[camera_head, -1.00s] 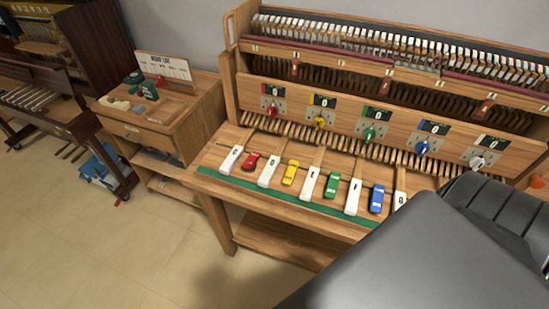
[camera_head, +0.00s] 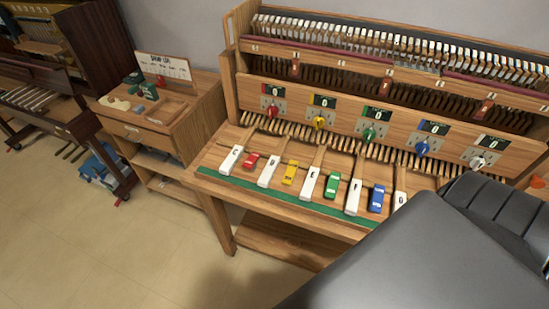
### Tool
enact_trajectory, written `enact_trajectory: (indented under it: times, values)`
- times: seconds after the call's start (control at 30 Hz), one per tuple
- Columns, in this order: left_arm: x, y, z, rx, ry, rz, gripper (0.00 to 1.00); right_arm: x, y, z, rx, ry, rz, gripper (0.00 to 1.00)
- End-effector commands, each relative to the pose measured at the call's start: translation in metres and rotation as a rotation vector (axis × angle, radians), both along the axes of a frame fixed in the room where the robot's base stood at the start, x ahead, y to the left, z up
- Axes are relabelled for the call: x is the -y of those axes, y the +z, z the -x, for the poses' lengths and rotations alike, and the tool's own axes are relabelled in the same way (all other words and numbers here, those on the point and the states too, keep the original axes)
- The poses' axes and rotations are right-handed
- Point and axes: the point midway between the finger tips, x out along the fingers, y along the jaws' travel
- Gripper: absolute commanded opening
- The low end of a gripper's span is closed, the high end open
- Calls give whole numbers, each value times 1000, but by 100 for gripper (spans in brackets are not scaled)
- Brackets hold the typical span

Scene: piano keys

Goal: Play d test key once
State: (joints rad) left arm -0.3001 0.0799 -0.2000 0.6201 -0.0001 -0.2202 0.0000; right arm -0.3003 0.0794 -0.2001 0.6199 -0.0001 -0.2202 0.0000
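The test keys lie in a row on the wooden bench (camera_head: 262,235). The white D key (camera_head: 268,172) is the second white key from the left, between the red key (camera_head: 251,160) and the yellow key (camera_head: 290,173). Its letter is small and hard to read. The white C key (camera_head: 231,158) is at the left end, and the white E key (camera_head: 309,184) is right of the yellow one. Nothing touches the D key. Neither gripper shows; a large dark part of my own body fills the lower right and hides the bench's right end.
Green (camera_head: 333,185) and blue (camera_head: 376,199) keys lie further right. Behind the keys stands a wooden panel (camera_head: 343,119) with colored knobs and counters reading 0. A side cabinet (camera_head: 136,133) stands at the left. The space above the left keys is clear.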

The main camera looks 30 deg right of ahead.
Motion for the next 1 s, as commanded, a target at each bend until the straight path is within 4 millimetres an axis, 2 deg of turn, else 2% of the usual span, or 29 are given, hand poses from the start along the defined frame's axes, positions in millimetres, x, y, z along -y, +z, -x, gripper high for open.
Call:
enact_trajectory:
  times: [0.07,0.3,1.0]
  values:
    - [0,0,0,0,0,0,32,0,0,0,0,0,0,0]
    - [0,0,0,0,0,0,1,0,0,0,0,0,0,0]
    - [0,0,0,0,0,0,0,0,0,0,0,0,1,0]
